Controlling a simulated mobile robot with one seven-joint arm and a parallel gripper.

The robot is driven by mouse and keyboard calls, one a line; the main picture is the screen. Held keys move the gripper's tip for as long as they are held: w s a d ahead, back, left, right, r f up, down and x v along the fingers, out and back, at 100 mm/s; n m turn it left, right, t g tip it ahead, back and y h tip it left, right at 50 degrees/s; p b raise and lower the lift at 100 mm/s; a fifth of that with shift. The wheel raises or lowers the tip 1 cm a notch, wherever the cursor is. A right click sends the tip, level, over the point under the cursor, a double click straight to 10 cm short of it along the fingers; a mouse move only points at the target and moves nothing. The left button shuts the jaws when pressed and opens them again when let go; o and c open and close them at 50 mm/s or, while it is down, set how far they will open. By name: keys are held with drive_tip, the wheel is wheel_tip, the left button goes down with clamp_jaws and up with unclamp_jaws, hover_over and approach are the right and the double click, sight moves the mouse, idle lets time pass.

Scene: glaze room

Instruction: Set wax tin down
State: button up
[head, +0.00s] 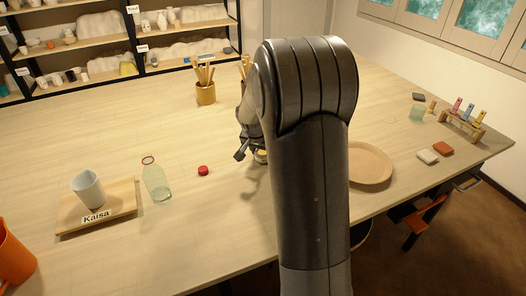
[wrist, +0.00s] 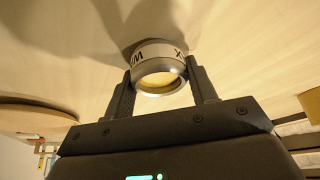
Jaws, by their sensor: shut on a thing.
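The wax tin (wrist: 158,57) is a small round silver tin with a pale label band and dark letters, partly hidden. It is open at the end facing the wrist camera, with yellowish wax inside. My gripper (wrist: 160,88) is shut on it, one finger on each side. In the head view my gripper (head: 252,152) is low over the middle of the table, and a yellowish bit of the tin (head: 261,155) shows beside it. My arm hides most of that spot. I cannot tell whether the tin touches the table.
Left of my gripper are a red cap (head: 203,170), a glass bottle (head: 157,180) and a board (head: 70,216) marked "Kaisa" with a cup (head: 88,190). A pot of brushes (head: 206,93) stands behind. A round wooden plate (head: 372,166) is to the right.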

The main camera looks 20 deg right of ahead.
drive_tip(key=shift+f, duration=0.1)
drive_tip(key=o, duration=1.2)
drive_tip(key=shift+c, duration=0.2)
drive_tip(key=v, duration=1.2)
drive_tip(key=s+a+r+n+y, duration=0.1)
drive_tip(key=s+a+n, duration=0.2)
drive_tip(key=s, duration=0.6)
drive_tip(key=s+a+r+n+t+y, duration=0.1)
drive_tip(key=s+a+r+n, duration=0.1)
drive_tip(key=s, duration=0.7)
drive_tip(key=s+a+r+n+t+y, duration=0.1)
drive_tip(key=s+a+n, duration=0.3)
drive_tip(key=s, duration=0.5)
drive_tip(key=shift+s+a+r, duration=0.35)
drive_tip(key=shift+a+r, duration=0.4)
drive_tip(key=shift+a, duration=0.35)
